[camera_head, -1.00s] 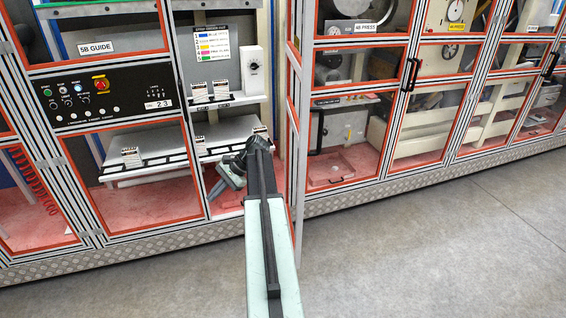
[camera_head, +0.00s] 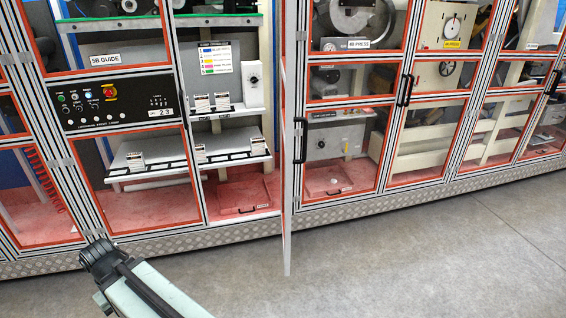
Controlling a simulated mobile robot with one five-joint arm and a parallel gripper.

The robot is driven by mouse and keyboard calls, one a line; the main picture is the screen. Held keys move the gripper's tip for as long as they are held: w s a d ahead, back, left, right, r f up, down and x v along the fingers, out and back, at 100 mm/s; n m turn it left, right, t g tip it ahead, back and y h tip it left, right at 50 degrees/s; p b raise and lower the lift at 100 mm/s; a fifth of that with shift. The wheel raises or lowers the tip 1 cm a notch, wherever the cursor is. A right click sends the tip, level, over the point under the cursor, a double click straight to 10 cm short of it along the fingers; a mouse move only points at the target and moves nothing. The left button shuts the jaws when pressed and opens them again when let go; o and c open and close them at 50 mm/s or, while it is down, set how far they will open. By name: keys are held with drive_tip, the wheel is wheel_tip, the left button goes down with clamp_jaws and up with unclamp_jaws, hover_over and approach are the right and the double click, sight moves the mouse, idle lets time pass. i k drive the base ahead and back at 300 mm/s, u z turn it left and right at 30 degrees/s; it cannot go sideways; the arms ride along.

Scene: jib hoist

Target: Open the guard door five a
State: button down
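A guard door (camera_head: 287,205) between the 5B GUIDE panel and the 4B PRESS panel stands swung out toward me and shows almost edge-on. Its dark handle (camera_head: 299,140) shows on its right side. I cannot read a 5A label on it. The bay (camera_head: 231,165) to its left is uncovered, with shelves, a colour chart and a red floor in view. The dark end of my arm, with my gripper (camera_head: 97,256), is at the lower left, in front of the cabinet base and apart from the door. Its fingers cannot be made out.
The 5B GUIDE panel (camera_head: 106,60) and a control panel (camera_head: 115,103) with buttons are on the left. Closed orange-framed doors with dark handles (camera_head: 404,90) line the right. A metal plinth (camera_head: 380,203) runs along the bottom. The grey floor (camera_head: 420,260) is clear.

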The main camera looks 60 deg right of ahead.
sight(288, 8)
drive_tip(key=u, duration=0.2)
drive_tip(key=k, duration=0.15)
drive_tip(key=z, duration=0.85)
drive_tip(key=i, duration=1.8)
drive_tip(key=u, duration=0.85)
